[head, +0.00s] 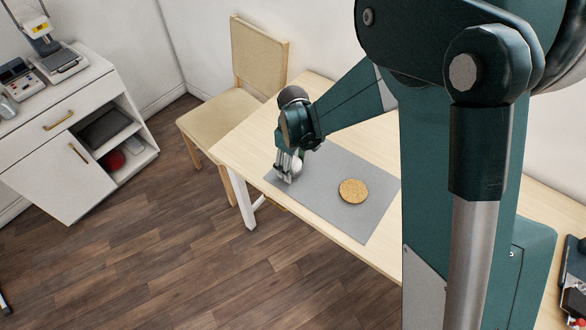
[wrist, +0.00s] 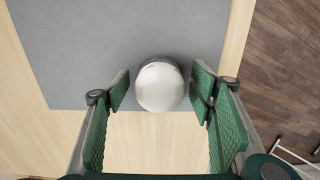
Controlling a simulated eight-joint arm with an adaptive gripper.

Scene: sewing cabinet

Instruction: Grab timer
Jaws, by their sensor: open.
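The timer appears to be the round white object with a dark grey rim (wrist: 160,86), near the edge of a grey mat (wrist: 110,40) in the wrist view. In the head view the round object (head: 297,168) is partly hidden by my gripper (head: 287,175). My gripper also shows in the wrist view (wrist: 163,95), open, with its green-padded fingers on either side of the object. A gap shows on both sides, so neither finger appears to touch it.
A round cork coaster (head: 353,191) lies on the mat to the right. The mat is on a light wooden table (head: 240,145). A chair (head: 225,115) stands behind it, and a white cabinet (head: 50,165) stands at the left. The table's front edge is close to the gripper.

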